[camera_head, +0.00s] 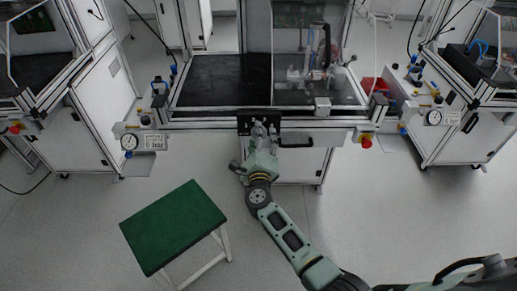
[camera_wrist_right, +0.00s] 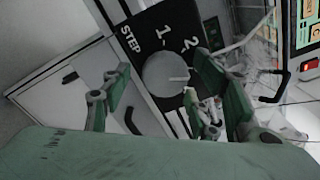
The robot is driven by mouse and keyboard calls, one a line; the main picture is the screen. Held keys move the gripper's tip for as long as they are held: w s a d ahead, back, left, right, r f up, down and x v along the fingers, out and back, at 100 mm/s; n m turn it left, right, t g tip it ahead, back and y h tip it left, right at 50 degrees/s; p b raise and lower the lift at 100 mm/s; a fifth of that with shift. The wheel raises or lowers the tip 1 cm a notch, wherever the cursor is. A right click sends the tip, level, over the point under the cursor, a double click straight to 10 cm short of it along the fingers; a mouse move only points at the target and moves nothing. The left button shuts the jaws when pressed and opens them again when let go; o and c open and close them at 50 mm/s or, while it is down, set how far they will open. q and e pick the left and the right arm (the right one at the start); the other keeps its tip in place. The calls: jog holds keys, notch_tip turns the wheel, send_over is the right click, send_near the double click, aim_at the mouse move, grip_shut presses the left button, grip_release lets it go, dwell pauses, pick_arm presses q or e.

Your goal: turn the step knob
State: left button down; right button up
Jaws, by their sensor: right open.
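The step knob (camera_wrist_right: 166,74) is a round grey dial in the right wrist view, on a black plate (camera_wrist_right: 137,40) marked STEP, 1 and 2. A light pointer line on the knob runs to the right in that view. My right gripper (camera_wrist_right: 165,100) is open, with one green finger to the left of the knob and the other to its right. I cannot tell whether either finger touches it. In the head view my right gripper (camera_head: 264,128) reaches the black plate on the front of the middle station and hides the knob. My left gripper is not in view.
The middle station has a dark worktop (camera_head: 215,80) and a clear guard. A red emergency button (camera_head: 366,143) sits on its front right. A green-topped stool (camera_head: 173,225) stands on the floor left of my right arm. Side stations flank it.

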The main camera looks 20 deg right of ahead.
jog(key=v, duration=1.1)
jog(key=shift+s, duration=0.25)
jog(key=shift+a, duration=0.15)
jog(key=s+a+f+n+g+y, duration=0.1)
jog(key=s+f+n+g+y, duration=0.15)
jog(key=s+f+n, duration=0.65)
jog(key=s+a+f+n+g+y, duration=0.1)
jog(key=s+f+n+g+y, duration=0.2)
jog(key=f, duration=1.1)
jog(key=s+a+f+n+g+y, duration=0.1)
jog(key=s+f+n+g+y, duration=0.1)
jog(key=s+f+n, duration=0.7)
jog(key=s+d+f+n+g, duration=0.3)
jog(key=s+f, duration=0.2)
jog(key=s, duration=0.4)
jog(key=s+d+f+n+g+h, duration=0.1)
jog(key=s+d+f+n+g, duration=0.2)
jog(key=s+f, duration=0.3)
jog(key=s+d+f+n+g+h, duration=0.1)
jog(key=s+d+f+n+g, duration=0.1)
jog(key=s, duration=1.1)
notch_tip(320, 180, down, 4)
jog(key=shift+s+d+r+n+g, duration=0.15)
jog(key=shift+d+n+g, duration=0.3)
jog(key=shift+d, duration=0.65)
